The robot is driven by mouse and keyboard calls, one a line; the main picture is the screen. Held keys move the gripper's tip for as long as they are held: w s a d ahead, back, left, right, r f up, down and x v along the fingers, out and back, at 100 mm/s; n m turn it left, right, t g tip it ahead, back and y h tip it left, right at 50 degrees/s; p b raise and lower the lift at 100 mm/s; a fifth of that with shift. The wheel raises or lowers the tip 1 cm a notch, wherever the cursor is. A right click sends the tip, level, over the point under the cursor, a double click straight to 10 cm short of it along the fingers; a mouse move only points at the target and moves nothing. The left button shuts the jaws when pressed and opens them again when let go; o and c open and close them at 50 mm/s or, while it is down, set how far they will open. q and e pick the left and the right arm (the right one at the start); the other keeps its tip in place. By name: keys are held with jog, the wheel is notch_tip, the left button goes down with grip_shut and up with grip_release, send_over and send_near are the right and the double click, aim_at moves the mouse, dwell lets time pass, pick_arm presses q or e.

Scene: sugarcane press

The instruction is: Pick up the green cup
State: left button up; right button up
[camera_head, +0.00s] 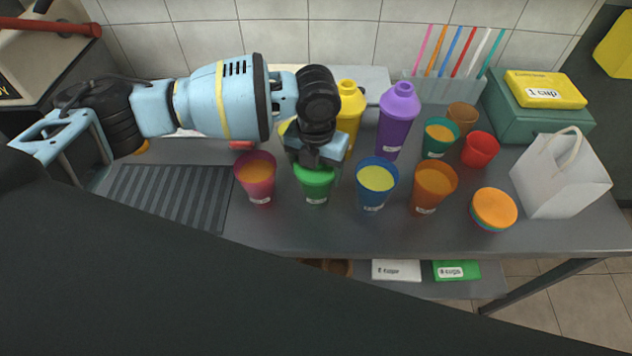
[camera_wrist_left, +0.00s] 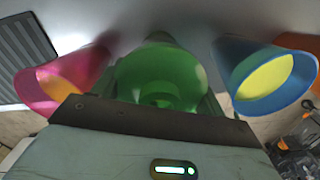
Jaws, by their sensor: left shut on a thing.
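The green cup (camera_head: 315,184) stands upright on the grey table between the pink cup and the blue cup. My left gripper (camera_head: 318,160) comes down from above and is shut on the green cup at its rim. The gripper hides part of the cup's opening in the head view. In the left wrist view the green cup (camera_wrist_left: 162,78) fills the middle, right in front of the gripper, and looks empty inside. Whether the cup's base touches the table is hard to tell. My right gripper is not in view.
A pink cup (camera_head: 257,180) and a blue cup (camera_head: 375,184) stand close on either side. An orange cup (camera_head: 432,190), stacked cups (camera_head: 493,210), a purple shaker (camera_head: 396,125) and a white bag (camera_head: 562,172) are to the right. A ridged drain mat (camera_head: 170,198) lies left.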

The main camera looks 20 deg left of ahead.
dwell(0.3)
pick_arm(q)
notch_tip(320, 180, up, 10)
jog(key=shift+f, duration=0.1)
dwell(0.4)
